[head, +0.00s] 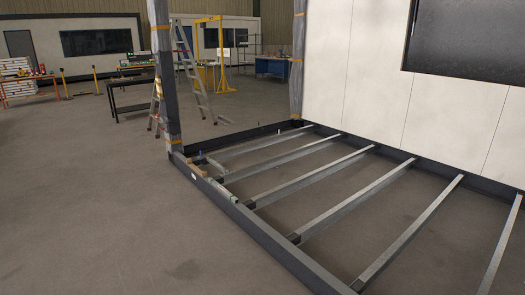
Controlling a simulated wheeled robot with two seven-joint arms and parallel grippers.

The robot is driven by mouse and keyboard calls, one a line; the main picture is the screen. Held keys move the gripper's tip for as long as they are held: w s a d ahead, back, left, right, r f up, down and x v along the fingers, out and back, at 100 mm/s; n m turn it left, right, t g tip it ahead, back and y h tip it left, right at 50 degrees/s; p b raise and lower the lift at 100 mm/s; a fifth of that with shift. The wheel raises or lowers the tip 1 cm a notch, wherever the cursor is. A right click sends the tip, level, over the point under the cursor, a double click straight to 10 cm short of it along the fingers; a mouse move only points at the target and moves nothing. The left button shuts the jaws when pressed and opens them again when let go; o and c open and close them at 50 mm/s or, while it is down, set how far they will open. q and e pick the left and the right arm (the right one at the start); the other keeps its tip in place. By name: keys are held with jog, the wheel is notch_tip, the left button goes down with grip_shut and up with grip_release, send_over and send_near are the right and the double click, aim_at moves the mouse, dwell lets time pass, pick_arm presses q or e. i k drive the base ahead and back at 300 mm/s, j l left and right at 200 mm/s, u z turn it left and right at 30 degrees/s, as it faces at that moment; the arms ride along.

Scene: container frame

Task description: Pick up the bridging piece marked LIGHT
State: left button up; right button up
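A few small pieces lie along the near-left beam of the dark floor frame (262,228) in the head view. One is a brownish piece (196,170) near the wrapped corner post. Another is a pale greenish piece (223,190) further along the same beam. A further pale greenish piece (215,164) lies just inside the frame beside them. A small white spot shows on the beam's outer side, but no lettering is readable. I cannot tell which piece, if any, is marked LIGHT. Neither of my grippers is in view.
Several grey metal joists (330,218) cross the frame, with open gaps between them. A wrapped post (165,80) stands at the left corner, a stepladder (190,75) behind it. A white wall panel (360,90) closes the far right side. The concrete floor (90,210) at left is clear.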

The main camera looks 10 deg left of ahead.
aim_at(214, 163)
jog(key=i+j+u, duration=0.35)
jog(key=i, duration=0.55)
jog(key=i+u, duration=0.3)
jog(key=i, duration=2.75)
jog(key=i+j+z, duration=0.1)
jog(key=i, duration=1.15)
jog(key=z, duration=0.6)
jog(key=i+j, duration=0.05)
